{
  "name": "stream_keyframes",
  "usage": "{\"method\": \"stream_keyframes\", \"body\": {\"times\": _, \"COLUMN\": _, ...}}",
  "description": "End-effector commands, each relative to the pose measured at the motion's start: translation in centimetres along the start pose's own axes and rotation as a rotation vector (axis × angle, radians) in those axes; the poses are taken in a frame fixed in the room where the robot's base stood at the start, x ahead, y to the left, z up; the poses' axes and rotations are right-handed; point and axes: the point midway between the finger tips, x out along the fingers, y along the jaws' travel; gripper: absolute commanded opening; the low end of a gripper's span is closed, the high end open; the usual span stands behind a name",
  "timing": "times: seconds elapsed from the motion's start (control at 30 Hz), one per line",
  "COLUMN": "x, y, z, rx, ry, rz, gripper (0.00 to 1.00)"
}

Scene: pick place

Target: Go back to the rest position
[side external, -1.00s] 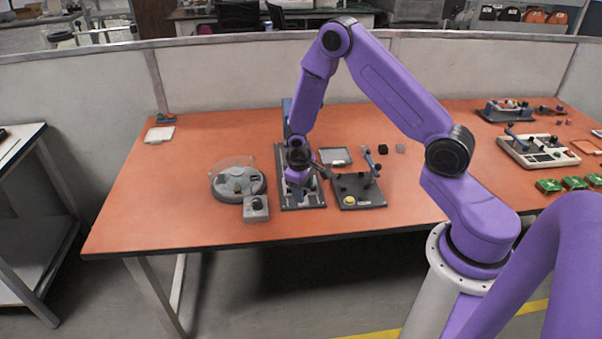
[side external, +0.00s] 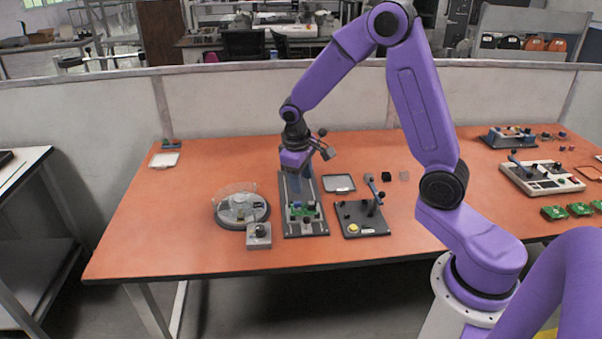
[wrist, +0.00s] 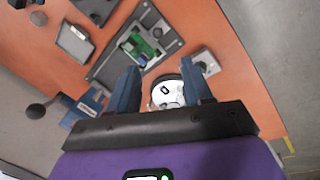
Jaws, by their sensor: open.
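My gripper (side external: 298,178) is above the back part of the grey fixture plate (side external: 309,185), clear of the table. In the wrist view its two blue-grey fingers (wrist: 160,78) stand apart with nothing held between them. A green circuit board (side external: 303,211) with small parts on it sits at the front of the fixture plate. The board also shows in the wrist view (wrist: 141,47), beyond the fingertips and apart from them.
A round grey dish with a clear cover (side external: 241,210) and a grey box with a knob (side external: 258,236) stand left of the fixture. A dark plate with a lever (side external: 361,221) and a small tray (side external: 339,184) lie right. The table's left side (side external: 150,215) is mostly clear.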

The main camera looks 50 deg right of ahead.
Motion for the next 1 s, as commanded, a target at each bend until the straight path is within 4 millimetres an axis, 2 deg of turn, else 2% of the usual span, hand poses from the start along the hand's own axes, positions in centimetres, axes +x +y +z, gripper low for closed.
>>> {"method": "stream_keyframes", "body": {"times": 0.2, "x": -1.3, "y": 0.0, "z": 0.0, "rx": 0.0, "ry": 0.0, "rz": 0.0, "gripper": 0.5}}
{"method": "stream_keyframes", "body": {"times": 0.6, "x": -1.6, "y": -0.4, "z": 0.2, "rx": -0.013, "ry": 0.003, "rz": -0.002, "gripper": 0.5}}
{"method": "stream_keyframes", "body": {"times": 0.77, "x": -3.2, "y": -2.9, "z": 1.4, "rx": -0.09, "ry": 0.023, "rz": -0.017, "gripper": 0.5}}
{"method": "stream_keyframes", "body": {"times": 1.0, "x": -6.5, "y": -8.1, "z": 6.0, "rx": -0.284, "ry": 0.06, "rz": -0.056, "gripper": 0.5}}
